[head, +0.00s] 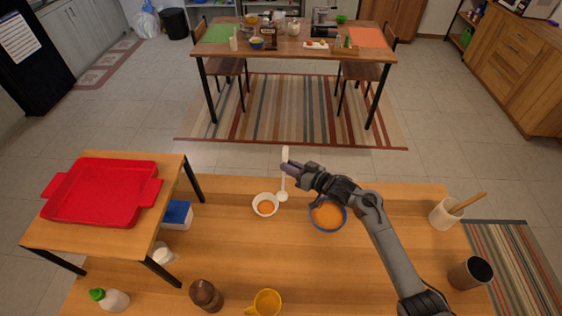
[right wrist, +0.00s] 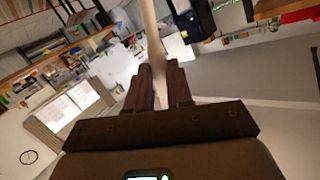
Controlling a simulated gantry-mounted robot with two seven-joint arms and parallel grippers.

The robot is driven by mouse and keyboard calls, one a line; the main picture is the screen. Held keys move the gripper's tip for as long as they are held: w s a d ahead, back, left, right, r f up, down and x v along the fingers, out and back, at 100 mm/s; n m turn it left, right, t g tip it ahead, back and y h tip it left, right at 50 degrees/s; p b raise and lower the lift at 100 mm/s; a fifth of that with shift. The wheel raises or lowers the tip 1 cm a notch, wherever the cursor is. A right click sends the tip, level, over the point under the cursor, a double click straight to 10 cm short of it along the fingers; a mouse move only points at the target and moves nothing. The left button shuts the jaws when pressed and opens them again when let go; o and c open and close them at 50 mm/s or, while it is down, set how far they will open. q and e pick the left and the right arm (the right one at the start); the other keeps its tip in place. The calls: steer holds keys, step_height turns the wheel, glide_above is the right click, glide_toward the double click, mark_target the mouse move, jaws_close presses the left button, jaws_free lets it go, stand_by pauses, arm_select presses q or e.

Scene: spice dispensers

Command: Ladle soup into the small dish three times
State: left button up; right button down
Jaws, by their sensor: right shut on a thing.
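My right gripper (head: 291,167) is shut on the handle of a white ladle (head: 283,184) and holds it upright. The ladle's bowl hangs low, just right of a small white dish (head: 256,204). Orange soup shows inside the dish. A blue-rimmed pot (head: 344,222) of orange soup stands right of the dish, partly hidden under my right arm. In the right wrist view the pale ladle handle (right wrist: 152,45) runs between the two dark fingers (right wrist: 160,85). I cannot tell whether the ladle's bowl holds soup. My left gripper is not in view.
A raised wooden stand with a red tray (head: 104,192) is at the left. A yellow mug (head: 266,302), a brown shaker (head: 205,294) and a green-capped bottle (head: 112,300) stand along the front. A utensil crock (head: 443,214) and a dark cup (head: 470,273) are at the right.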

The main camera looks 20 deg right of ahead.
steer(key=s+d+p, duration=0.2)
steer(key=s+d, duration=0.9)
steer(key=d, duration=0.2)
steer(key=shift+p, duration=0.4)
